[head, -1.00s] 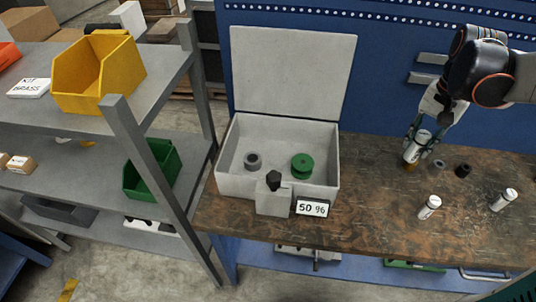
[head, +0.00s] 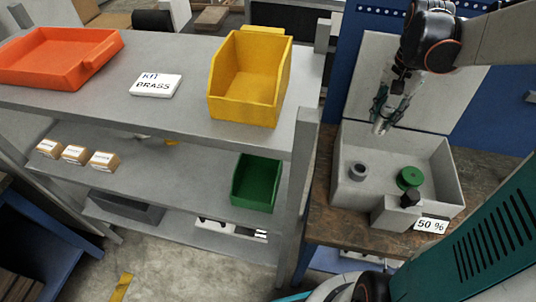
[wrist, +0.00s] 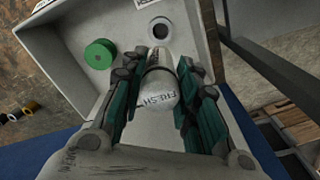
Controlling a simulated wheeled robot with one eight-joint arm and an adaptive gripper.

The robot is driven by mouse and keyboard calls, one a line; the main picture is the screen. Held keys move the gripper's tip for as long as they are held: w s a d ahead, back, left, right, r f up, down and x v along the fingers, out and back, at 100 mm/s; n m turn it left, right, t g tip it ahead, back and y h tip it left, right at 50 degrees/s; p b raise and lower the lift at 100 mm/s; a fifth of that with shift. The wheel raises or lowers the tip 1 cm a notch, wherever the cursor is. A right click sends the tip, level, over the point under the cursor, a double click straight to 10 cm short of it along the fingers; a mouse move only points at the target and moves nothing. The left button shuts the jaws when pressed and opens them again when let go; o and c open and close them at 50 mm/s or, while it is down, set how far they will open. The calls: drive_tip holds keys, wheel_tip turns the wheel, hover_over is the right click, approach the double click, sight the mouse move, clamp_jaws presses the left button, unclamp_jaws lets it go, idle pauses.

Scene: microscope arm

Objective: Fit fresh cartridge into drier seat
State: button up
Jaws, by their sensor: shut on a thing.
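My gripper (head: 384,112) is shut on the fresh cartridge (head: 380,128), a white cylinder, and holds it above the back left part of the open grey drier box (head: 452,181). In the wrist view my gripper (wrist: 161,62) has the cartridge (wrist: 160,95) between its green-sided fingers, with lettering like "FRESH" on its near end. The drier seat, a grey ring with a dark hole (head: 357,172), is on the box floor. It shows in the wrist view (wrist: 160,29) just beyond the cartridge, apart from it. The cartridge's far end is partly hidden.
A green spool-like part (head: 410,178) stands in the box, right of the seat. A block with a black knob (head: 410,197) and a "50 %" sign (head: 430,225) are at the box front. The lid (head: 368,75) stands open behind. A shelf (head: 180,108) with bins is left.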

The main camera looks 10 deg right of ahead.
sight(376, 134)
wheel_tip(376, 134, down, 20)
drive_tip(key=b, duration=0.6)
drive_tip(key=shift+a, duration=0.1)
drive_tip(key=shift+f, duration=0.1)
drive_tip(key=o, duration=1.1)
wheel_tip(376, 134, up, 12)
drive_tip(key=p, duration=0.3)
drive_tip(key=shift+r+p, duration=0.2)
drive_tip(key=shift+p, duration=0.15)
drive_tip(key=shift+f, duration=0.1)
